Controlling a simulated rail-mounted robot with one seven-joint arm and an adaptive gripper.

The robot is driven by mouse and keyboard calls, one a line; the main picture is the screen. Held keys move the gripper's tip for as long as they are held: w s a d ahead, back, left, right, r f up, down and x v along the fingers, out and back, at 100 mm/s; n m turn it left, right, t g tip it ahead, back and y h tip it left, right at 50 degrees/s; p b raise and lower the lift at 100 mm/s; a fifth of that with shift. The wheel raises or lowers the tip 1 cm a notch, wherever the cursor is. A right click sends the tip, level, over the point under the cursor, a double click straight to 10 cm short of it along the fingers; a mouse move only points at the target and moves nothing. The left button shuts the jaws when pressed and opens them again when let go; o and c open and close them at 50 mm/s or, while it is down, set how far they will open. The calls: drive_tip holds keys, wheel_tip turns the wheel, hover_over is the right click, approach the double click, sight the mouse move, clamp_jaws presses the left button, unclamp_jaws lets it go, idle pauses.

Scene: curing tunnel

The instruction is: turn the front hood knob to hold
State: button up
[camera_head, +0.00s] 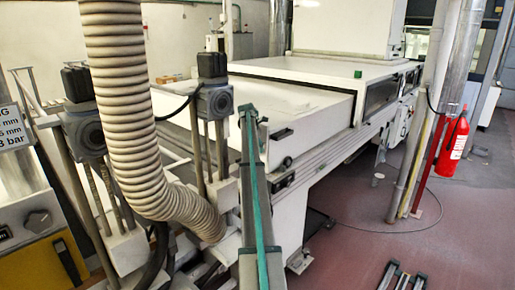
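The curing tunnel (300,100) is a long white machine running from the middle toward the back right. Its flat white hood or cover has a small green piece (358,73) on its top edge. Dark round fittings (287,162) show on the near front side of the machine. I cannot tell which of these, if any, is the front hood knob, nor how it is set. I cannot make out my gripper in this view.
A ribbed beige hose (130,110) and a grey beam with a green stripe (253,200) block the foreground. Posts with black-topped grey blocks (213,98) stand at left. A red extinguisher (453,145) stands at right. Unclear metal parts (391,273) lie low right. Reddish floor is mostly clear.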

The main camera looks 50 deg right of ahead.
drive_tip(key=shift+c, duration=0.6)
drive_tip(key=shift+s+f+t+b, duration=0.1)
drive_tip(key=shift+s+t+b, duration=0.05)
drive_tip(key=shift+t+b, duration=0.15)
drive_tip(key=t, duration=0.1)
drive_tip(key=b, duration=0.1)
drive_tip(key=t+b, duration=0.1)
drive_tip(key=shift+s+a+f+m+t, duration=0.1)
drive_tip(key=shift+s+f+m+t, duration=0.15)
drive_tip(key=shift+s+m+t, duration=0.05)
drive_tip(key=t+b, duration=0.2)
drive_tip(key=b, duration=0.1)
drive_tip(key=t+b, duration=0.1)
drive_tip(key=b, duration=0.1)
drive_tip(key=shift+s+f+m+h, duration=0.15)
drive_tip(key=shift+f+m+h, duration=0.1)
drive_tip(key=shift+m+h, duration=0.15)
drive_tip(key=t+b, duration=0.3)
drive_tip(key=b, duration=0.4)
drive_tip(key=shift+s+f+m+t+h, duration=0.1)
drive_tip(key=shift+m+t+h, duration=0.2)
drive_tip(key=shift+m+h, duration=0.1)
drive_tip(key=shift+t+b, duration=0.5)
drive_tip(key=shift+b, duration=0.6)
drive_tip(key=shift+r+b, duration=0.25)
drive_tip(key=shift+b, duration=0.1)
